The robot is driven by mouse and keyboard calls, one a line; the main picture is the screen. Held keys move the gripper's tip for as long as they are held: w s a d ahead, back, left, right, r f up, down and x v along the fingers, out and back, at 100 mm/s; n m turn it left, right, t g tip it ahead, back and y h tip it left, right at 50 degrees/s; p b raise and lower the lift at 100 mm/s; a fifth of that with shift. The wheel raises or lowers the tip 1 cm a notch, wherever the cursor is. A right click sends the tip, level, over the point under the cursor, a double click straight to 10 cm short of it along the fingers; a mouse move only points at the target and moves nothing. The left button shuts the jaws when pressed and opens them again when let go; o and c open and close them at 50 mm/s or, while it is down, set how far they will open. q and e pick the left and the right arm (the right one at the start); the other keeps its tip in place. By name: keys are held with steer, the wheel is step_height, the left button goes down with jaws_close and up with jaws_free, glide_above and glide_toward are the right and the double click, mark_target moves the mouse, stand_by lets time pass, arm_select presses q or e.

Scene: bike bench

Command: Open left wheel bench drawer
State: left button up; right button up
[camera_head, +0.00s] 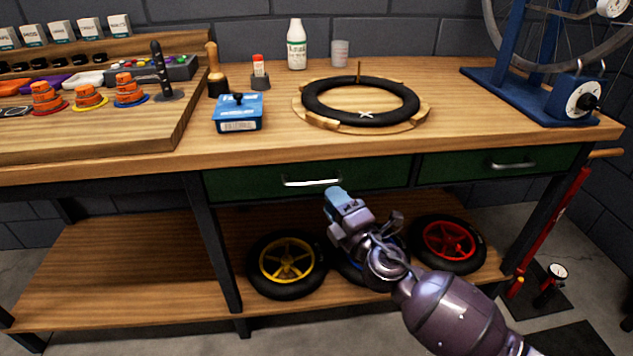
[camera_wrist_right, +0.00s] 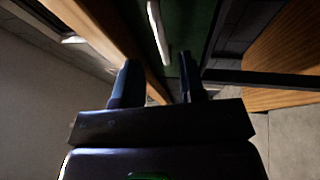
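The left drawer (camera_head: 245,183) of the wheel bench has a green front and looks closed, flush under the tabletop. Its silver bar handle (camera_head: 312,182) is at the middle of the front. My right gripper (camera_head: 333,190) is just below and right of that handle in the head view. In the right wrist view, the two dark fingers of my right gripper (camera_wrist_right: 157,60) are apart with nothing held. The drawer handle (camera_wrist_right: 157,28) shows ahead, lined up with the gap between them. My left gripper is not in view.
A second green drawer (camera_head: 470,164) is to the right, also closed. The lower shelf (camera_head: 130,270) holds yellow (camera_head: 287,262) and red (camera_head: 447,243) wheels, and a blue one partly behind my arm. A tyre (camera_head: 312,112) and a blue box (camera_head: 238,112) are on the tabletop.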

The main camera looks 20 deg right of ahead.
mark_target(319, 181)
steer(key=shift+x, duration=3.3)
jaws_close()
